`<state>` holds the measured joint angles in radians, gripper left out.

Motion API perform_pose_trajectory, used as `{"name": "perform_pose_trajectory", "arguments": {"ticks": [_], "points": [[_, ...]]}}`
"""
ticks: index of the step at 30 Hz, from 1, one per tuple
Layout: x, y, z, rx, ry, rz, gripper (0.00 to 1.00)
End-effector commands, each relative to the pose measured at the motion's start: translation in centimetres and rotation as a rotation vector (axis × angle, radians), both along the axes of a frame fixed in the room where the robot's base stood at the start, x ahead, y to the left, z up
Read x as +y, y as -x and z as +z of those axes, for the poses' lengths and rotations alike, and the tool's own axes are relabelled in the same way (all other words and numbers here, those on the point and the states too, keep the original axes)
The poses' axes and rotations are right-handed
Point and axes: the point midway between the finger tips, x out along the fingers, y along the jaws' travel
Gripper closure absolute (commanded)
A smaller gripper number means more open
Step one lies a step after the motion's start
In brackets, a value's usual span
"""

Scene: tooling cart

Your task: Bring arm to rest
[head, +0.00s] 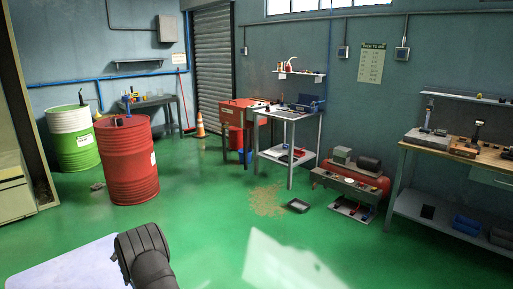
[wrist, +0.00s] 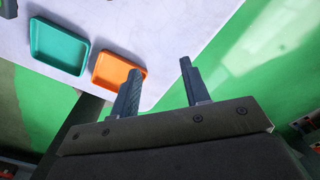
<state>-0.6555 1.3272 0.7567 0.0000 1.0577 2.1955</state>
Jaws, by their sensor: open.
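My gripper (wrist: 160,70) shows in the wrist view with its two dark fingers spread apart and nothing between them. It is open and empty near the edge of a pale worktop (wrist: 190,25). An orange tray (wrist: 113,70) lies just left of the fingers, with the left finger overlapping its right side in the picture. A teal tray (wrist: 58,46) lies further left; both trays look empty. In the head view a dark part of my arm stands at the bottom over the corner of a pale worktop (head: 70,268). The fingers cannot be made out there.
Green floor (head: 210,225) lies open beyond the worktop. A red drum (head: 128,165) and a green-and-white drum (head: 72,138) stand at the left. A cart (head: 290,115), a red compressor (head: 365,180) and a workbench (head: 455,160) stand further back and right, apart from my arm.

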Motion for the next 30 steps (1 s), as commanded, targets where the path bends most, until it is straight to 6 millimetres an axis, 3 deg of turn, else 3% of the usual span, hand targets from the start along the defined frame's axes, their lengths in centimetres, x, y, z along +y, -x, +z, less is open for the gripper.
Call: {"name": "perform_pose_trajectory", "arguments": {"ticks": [9,30], "points": [[2.3,0.4,-1.4,0.001,0.001,0.000,0.58],[2.4,0.4,-1.4,0.000,0.000,0.000,0.58]]}}
